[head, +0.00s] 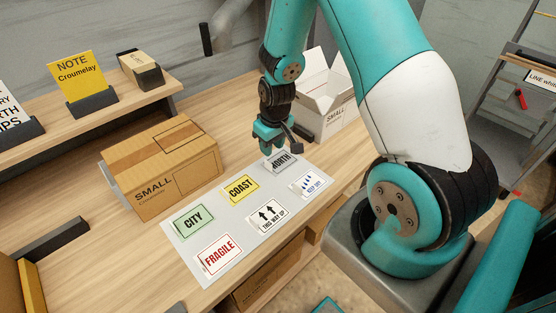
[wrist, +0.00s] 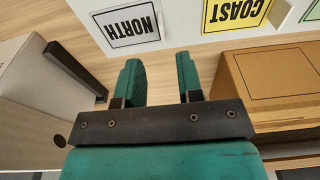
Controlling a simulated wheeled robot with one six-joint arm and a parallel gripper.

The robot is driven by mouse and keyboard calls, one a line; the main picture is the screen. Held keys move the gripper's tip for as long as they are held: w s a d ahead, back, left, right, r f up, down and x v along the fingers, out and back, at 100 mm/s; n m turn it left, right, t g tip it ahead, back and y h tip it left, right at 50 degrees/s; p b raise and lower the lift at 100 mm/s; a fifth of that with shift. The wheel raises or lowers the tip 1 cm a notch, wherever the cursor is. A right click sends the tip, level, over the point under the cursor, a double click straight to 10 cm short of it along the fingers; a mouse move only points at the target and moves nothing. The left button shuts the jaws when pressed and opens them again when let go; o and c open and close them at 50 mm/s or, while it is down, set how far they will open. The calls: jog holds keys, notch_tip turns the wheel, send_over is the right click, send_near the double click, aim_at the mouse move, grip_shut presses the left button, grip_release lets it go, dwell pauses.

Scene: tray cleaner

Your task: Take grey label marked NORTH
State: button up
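The grey label marked NORTH (head: 281,161) lies on the light grey sheet at its far end, partly covered by my gripper in the head view. In the wrist view the NORTH label (wrist: 130,24) is at the top, upside down and just beyond the fingertips. My gripper (head: 270,146) is above the table by the label. In the wrist view its two teal fingers (wrist: 158,62) are apart with nothing between them. The fingers do not touch the label as far as I can see.
The sheet (head: 222,218) also holds a yellow COAST label (head: 240,188), a green CITY label (head: 193,220), FRAGILE (head: 219,254), THIS WAY UP (head: 269,215) and KEEP DRY (head: 311,184). A closed SMALL carton (head: 160,175) stands left; an open white box (head: 333,118) stands behind right.

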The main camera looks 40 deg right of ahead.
aim_at(268, 168)
jog(key=shift+w+a+f+p, duration=0.1)
jog(key=shift+w+f+p, duration=0.3)
jog(key=shift+f, duration=1)
jog(key=shift+w+d+f+p, duration=0.15)
jog(key=shift+f+p, duration=0.45)
jog(key=shift+f, duration=0.8)
jog(key=shift+w+a+f+p, duration=0.2)
jog(key=shift+f+p, duration=0.3)
jog(key=shift+f, duration=0.9)
jog(key=shift+c, duration=0.5)
grip_shut()
